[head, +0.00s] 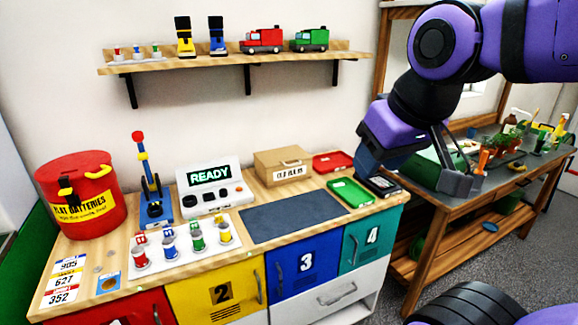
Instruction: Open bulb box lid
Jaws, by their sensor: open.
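The bulb box (284,167) is a tan box with a label on its front, too small to read surely. It stands at the back of the counter, right of the READY panel, and its lid looks shut. My gripper (459,180) hangs at the right, beyond the counter's right end, with grey fingers pointing down. It is open and well apart from the box. I see no object between its fingers.
A red tray (334,161) and a green tray (350,192) lie right of the box. A dark mat (294,217) lies clear in front. The READY panel (210,188) stands left. A shelf (230,62) with toys hangs above. A wooden workbench (507,184) stands right.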

